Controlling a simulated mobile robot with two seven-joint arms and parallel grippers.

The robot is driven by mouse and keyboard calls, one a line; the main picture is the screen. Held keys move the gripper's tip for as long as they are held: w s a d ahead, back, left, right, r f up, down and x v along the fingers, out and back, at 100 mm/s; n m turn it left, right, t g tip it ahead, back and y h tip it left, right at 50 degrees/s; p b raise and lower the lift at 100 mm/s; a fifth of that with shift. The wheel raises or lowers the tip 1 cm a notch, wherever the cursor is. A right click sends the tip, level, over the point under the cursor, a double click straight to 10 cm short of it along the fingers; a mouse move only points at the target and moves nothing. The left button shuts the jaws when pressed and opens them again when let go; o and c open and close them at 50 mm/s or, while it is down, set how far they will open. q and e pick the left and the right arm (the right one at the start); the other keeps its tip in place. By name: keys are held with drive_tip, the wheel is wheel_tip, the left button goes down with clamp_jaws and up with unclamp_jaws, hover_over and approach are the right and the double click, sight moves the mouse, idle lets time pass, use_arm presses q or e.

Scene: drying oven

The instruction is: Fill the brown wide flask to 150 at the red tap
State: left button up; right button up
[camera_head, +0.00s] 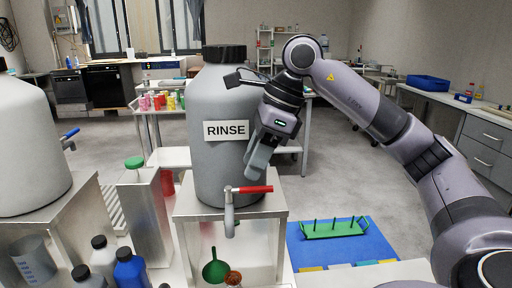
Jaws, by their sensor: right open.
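The red tap (249,189) has a red lever pointing right and a grey spout hanging down, at the front of the grey tank (205,160) labelled RINSE. Under it, at the bottom edge, a small reddish-brown top (233,279) shows beside a green funnel (215,267); most of it is cut off, and I cannot tell if it is the brown wide flask. No fill marks show on it. My right gripper (256,167) points down in front of the tank's right side, above the tap lever, open with nothing seen in it. My left gripper is out of view.
The tank stands on a metal stand (187,205). At left are another large tank (25,150) with a blue tap (69,138), a clear beaker (34,260) and several capped bottles. A blue mat (345,255) with a green peg rack (334,229) lies right of the stand.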

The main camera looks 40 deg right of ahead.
sight(240, 190)
drive_tip(key=shift+x, duration=2.2)
drive_tip(key=shift+c, duration=0.3)
clamp_jaws()
drive_tip(key=shift+s+a+m+t+h, duration=0.2)
drive_tip(key=shift+m+t+h, duration=0.1)
drive_tip(key=shift+m, duration=0.6)
drive_tip(key=shift+s+a+m+t+h, duration=0.1)
drive_tip(key=shift+a+m+t+h, duration=0.15)
drive_tip(key=shift+m, duration=0.65)
drive_tip(key=shift+d+r, duration=0.1)
idle(3.2)
